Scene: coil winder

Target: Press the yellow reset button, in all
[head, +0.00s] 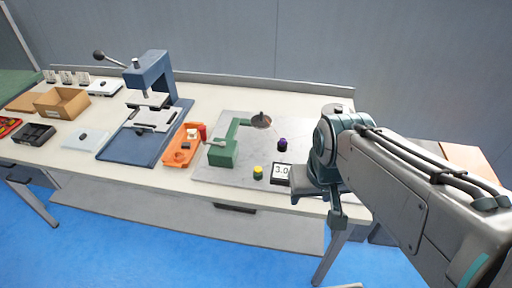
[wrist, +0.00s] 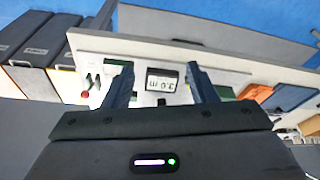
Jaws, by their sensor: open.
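The yellow reset button (head: 258,171) stands on the grey plate of the coil winder (head: 230,182), left of a small display (head: 282,173) reading 3.0. The display also shows, upside down, in the wrist view (wrist: 162,81), between my fingers. My gripper (wrist: 161,88) is open and empty. In the head view it hangs at the bench's front edge, to the right of the display and the yellow button, apart from the button. I cannot make out the yellow button in the wrist view.
A dark purple knob (head: 282,144) and a green bracket (head: 224,150) stand on the plate behind the button. An orange tray (head: 180,153) and a blue press (head: 150,80) are farther left. The plate around the yellow button is mostly clear.

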